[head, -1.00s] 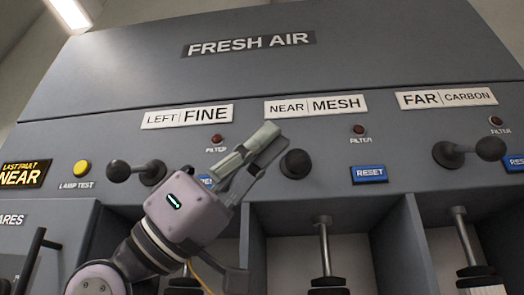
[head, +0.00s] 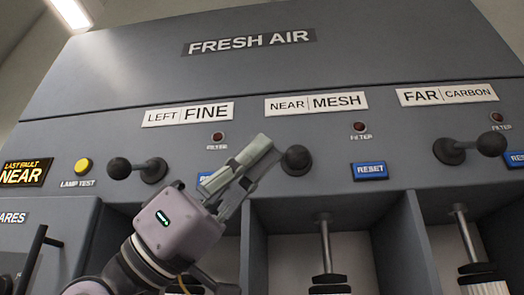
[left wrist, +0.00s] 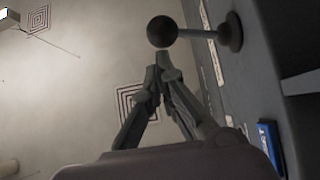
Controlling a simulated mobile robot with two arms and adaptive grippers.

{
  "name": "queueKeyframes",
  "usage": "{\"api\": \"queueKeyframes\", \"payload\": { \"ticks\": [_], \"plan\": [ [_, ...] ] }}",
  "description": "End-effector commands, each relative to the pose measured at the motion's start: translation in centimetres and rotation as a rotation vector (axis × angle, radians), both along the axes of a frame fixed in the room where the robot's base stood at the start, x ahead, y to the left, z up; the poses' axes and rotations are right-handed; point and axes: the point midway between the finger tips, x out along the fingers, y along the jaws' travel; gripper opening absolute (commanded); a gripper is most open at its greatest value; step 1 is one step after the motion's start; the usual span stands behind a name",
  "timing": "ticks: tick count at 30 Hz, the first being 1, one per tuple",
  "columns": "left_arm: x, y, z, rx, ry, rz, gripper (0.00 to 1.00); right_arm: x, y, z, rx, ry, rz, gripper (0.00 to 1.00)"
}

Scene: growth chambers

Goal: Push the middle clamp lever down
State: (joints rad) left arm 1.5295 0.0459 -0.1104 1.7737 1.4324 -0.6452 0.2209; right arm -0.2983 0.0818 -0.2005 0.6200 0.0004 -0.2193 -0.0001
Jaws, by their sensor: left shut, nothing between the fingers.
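The middle clamp lever (head: 297,159) is on the grey panel below the NEAR MESH label. In the head view its dark round knob points towards me. In the left wrist view the knob (left wrist: 162,31) stands out on a short stem from a round base on the panel. My left gripper (head: 270,147) is shut and empty, its tips just left of the knob in the head view. In the left wrist view the gripper's tips (left wrist: 163,60) are close below the knob in the picture; I cannot tell whether they touch it. My right gripper is not in view.
A left lever (head: 119,168) and a far lever (head: 491,144) flank the middle one, both sideways. A blue RESET button (head: 369,171) is right of the middle lever; another is partly hidden behind my left gripper. Open bays with metal rods lie below.

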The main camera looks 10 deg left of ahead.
Motion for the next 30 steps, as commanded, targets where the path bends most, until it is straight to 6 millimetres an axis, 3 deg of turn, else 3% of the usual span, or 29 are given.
{"api": "queueKeyframes", "payload": {
  "ticks": [9,15,30],
  "plan": [
    [0.3,4.7,-5.0,-0.002,0.004,0.003,0.0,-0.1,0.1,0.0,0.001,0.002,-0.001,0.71],
    [0.3,6.6,-7.0,-0.001,0.003,0.001,0.0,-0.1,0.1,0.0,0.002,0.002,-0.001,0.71],
    [0.2,7.1,-7.6,-0.001,0.0,0.0,0.0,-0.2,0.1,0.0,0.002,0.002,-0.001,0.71]
  ]
}}
